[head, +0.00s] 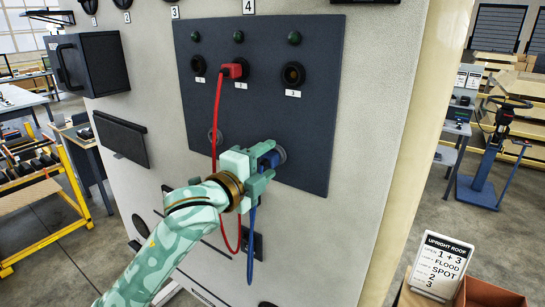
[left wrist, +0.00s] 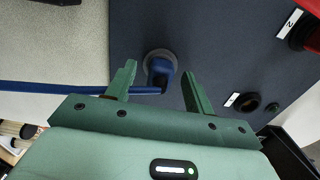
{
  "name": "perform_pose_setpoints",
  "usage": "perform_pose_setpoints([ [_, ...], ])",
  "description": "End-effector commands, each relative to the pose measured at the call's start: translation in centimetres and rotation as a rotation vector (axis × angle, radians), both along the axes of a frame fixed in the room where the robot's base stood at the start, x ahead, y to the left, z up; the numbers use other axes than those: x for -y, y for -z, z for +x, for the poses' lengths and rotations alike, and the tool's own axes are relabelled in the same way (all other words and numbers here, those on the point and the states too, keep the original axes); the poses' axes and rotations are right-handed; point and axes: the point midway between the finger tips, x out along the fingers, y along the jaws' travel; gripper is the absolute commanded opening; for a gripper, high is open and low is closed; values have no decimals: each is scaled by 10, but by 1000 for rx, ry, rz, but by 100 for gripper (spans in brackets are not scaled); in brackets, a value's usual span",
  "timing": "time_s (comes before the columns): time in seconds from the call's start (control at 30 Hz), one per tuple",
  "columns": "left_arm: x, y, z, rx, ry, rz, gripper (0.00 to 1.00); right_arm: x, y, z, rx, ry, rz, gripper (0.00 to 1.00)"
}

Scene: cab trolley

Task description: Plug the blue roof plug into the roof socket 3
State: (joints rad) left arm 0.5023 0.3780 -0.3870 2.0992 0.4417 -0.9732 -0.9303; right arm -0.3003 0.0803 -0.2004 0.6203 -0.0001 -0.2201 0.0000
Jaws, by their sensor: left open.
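The blue roof plug (head: 270,157) sits in a round grey holder (head: 281,154) at the lower right of the dark panel. Its blue cable (head: 251,240) hangs down. My left gripper (head: 262,166) is open at the blue plug. In the left wrist view the plug (left wrist: 160,70) shows between the spread fingers (left wrist: 160,82), with a gap on both sides. Roof socket 3 (head: 293,74), a black ring labelled 3, is empty on the panel above the plug; it also shows in the left wrist view (left wrist: 249,102). My right gripper is not in view.
A red plug (head: 233,70) is in socket 2, and its red cable (head: 216,125) hangs in a loop left of my gripper. Socket 1 (head: 198,65) is empty. A sign (head: 439,265) stands at lower right.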

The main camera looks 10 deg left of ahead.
Motion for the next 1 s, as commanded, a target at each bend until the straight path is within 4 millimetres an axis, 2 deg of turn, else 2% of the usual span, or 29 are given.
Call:
perform_pose_setpoints([
  [1.0, 0, 0, 0, 0, 0, 0, 53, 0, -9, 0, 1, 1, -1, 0],
])
